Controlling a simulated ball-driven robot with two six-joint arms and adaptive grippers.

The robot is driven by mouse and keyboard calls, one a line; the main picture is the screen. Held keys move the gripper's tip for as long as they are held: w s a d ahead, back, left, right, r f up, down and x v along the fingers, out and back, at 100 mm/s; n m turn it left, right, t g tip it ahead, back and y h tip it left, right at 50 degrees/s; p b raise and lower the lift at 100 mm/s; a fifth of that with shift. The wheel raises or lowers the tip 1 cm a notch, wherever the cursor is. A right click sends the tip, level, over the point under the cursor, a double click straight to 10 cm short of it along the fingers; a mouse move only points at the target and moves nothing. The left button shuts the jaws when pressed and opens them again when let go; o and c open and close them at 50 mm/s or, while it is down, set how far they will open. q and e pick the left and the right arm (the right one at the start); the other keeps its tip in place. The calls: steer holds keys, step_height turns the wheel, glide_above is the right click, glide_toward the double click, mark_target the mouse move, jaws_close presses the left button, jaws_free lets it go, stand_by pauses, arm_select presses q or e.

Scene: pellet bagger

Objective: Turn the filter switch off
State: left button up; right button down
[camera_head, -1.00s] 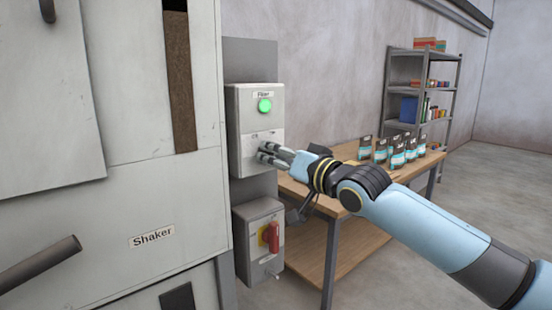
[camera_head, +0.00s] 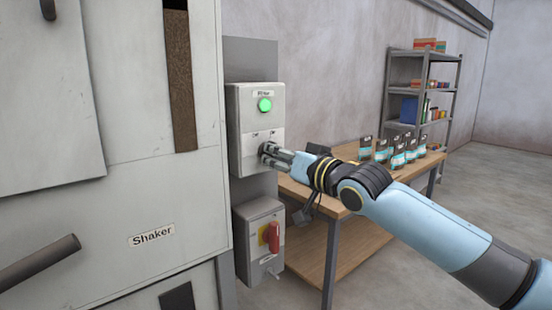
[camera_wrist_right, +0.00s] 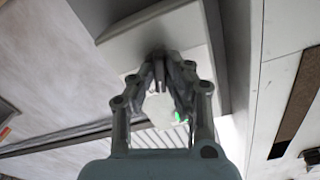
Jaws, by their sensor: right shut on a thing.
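The filter box (camera_head: 248,104) is a grey panel with a label and a lit green lamp (camera_head: 265,105) near its top. My right gripper (camera_head: 268,150) is at the lower part of its face, at the filter switch. Its fingers are closed together on the switch knob and hide most of it. In the right wrist view, the fingertips (camera_wrist_right: 160,62) meet on a small dark knob (camera_wrist_right: 159,74), and a green glow shows beside the fingers. Which way the knob points cannot be told. My left gripper is not in view.
Below is a second grey box with a red rotary handle (camera_head: 274,237) on yellow. The large Shaker cabinet (camera_head: 110,190) stands at the left. A wooden table (camera_head: 345,208) with several bags (camera_head: 397,152) and a shelf rack (camera_head: 425,95) are behind my right arm.

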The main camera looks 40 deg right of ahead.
steer(key=n+b, duration=0.1)
steer(key=n, duration=0.4)
steer(key=shift+f+n+b, duration=0.1)
steer(key=shift+n+b, duration=0.2)
steer(key=shift+b, duration=0.05)
steer(key=shift+d+n+b, duration=0.1)
steer(key=shift+n+b, duration=0.65)
steer(key=shift+n, duration=1.45)
steer(key=c, duration=1.3)
jaws_free()
steer(key=shift+c, duration=0.2)
steer(key=s+d, duration=0.1)
steer(key=s, duration=1.1)
